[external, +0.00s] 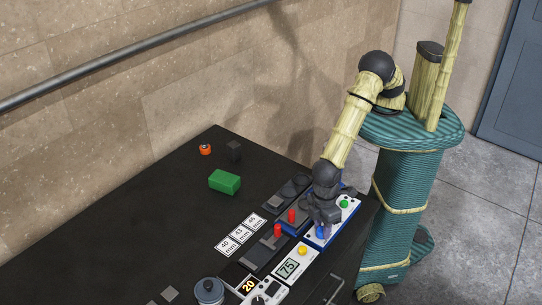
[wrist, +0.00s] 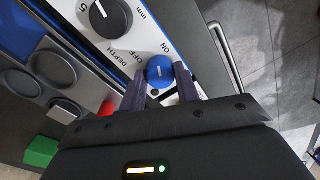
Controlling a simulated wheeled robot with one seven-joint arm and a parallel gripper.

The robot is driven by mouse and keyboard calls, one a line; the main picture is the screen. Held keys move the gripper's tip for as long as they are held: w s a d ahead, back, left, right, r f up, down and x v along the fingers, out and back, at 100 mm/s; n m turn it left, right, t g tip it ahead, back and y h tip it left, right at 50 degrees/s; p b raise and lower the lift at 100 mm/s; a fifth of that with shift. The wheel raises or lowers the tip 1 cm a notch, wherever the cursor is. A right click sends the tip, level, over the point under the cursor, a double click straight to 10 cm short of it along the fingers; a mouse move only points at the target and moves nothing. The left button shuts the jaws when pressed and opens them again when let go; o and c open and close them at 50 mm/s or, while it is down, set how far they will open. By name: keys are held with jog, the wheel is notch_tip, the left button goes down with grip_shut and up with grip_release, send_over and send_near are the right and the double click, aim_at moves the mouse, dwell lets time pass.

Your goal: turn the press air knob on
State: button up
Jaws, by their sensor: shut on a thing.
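The blue press air knob (wrist: 160,70) sits on a white panel marked OFF and ON beside it. My gripper (wrist: 160,80) has its two dark fingers on either side of the knob and is shut on it. A small pale mark shows on the knob, but I cannot tell clearly which label it faces. In the external view my gripper (external: 322,222) reaches down over the blue-edged white panel (external: 342,216), and the knob (external: 321,231) shows just below the fingers.
A black depth knob (wrist: 110,17) is close by on the same panel. A green block (external: 224,182) lies farther back. A metal handle (wrist: 228,58) runs along the table edge.

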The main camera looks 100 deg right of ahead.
aim_at(322, 227)
jog(key=m, duration=0.5)
dwell(0.4)
jog(key=o, duration=1)
jog(key=shift+c, duration=0.2)
jog(key=shift+r, duration=0.1)
notch_tip(322, 227, up, 17)
jog(key=d+b, duration=0.1)
jog(key=b, duration=0.1)
jog(key=shift+r+b, duration=0.15)
jog(key=shift+b, duration=0.25)
